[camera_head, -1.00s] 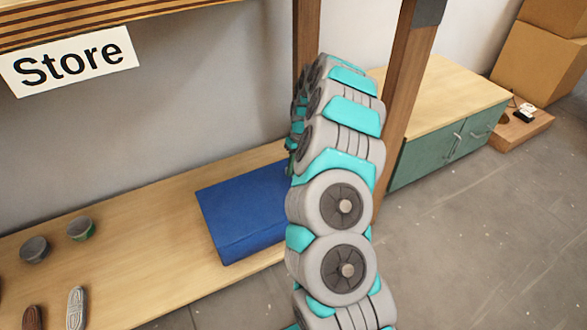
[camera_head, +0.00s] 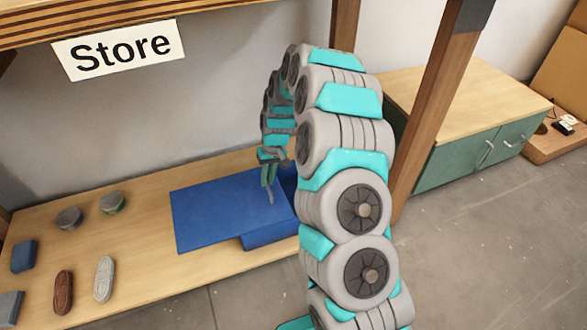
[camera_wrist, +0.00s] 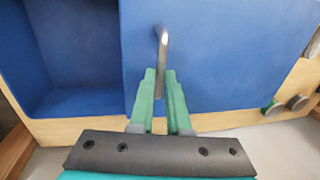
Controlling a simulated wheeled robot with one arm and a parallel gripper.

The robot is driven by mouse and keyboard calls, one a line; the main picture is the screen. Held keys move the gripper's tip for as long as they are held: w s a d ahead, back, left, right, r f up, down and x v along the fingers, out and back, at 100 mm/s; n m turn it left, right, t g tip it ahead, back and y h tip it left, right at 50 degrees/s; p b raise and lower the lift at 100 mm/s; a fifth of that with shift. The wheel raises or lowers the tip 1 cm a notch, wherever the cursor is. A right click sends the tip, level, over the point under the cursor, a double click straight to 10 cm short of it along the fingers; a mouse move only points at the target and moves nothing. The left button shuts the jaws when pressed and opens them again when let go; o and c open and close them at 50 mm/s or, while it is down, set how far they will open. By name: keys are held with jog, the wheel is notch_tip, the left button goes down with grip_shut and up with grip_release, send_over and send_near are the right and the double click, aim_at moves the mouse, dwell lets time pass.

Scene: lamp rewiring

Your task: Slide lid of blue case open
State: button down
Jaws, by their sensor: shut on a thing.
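The blue case (camera_head: 266,236) sits on the wooden bench beneath the "Store" sign. Its blue lid (camera_head: 215,213) is slid to the left in the head view and overhangs the case, so part of the case stands open. The wrist view shows the open compartment (camera_wrist: 75,62) on the left and the lid (camera_wrist: 225,60) on the right. A metal handle (camera_wrist: 162,62) stands on the lid near its edge. My gripper (camera_wrist: 161,78) is shut on this handle; it also shows in the head view (camera_head: 269,178). My arm hides the case's right end.
Left of the case on the bench (camera_head: 150,262) lie two round tins (camera_head: 112,203), a brown oval item (camera_head: 63,292), a pale oval item (camera_head: 104,279) and a small blue block (camera_head: 23,256). A wooden post (camera_head: 428,120) stands right of my arm. A green cabinet (camera_head: 475,155) is beyond.

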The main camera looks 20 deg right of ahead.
send_over(241, 198)
jog(key=shift+s, duration=0.1)
dwell(0.4)
jog(key=c, duration=0.9)
grip_release()
jog(key=shift+r, duration=0.1)
jog(key=r, duration=0.2)
jog(key=d+r, duration=0.1)
jog(key=r, duration=0.4)
jog(key=shift+d+r+p, duration=0.25)
jog(key=shift+p, duration=0.15)
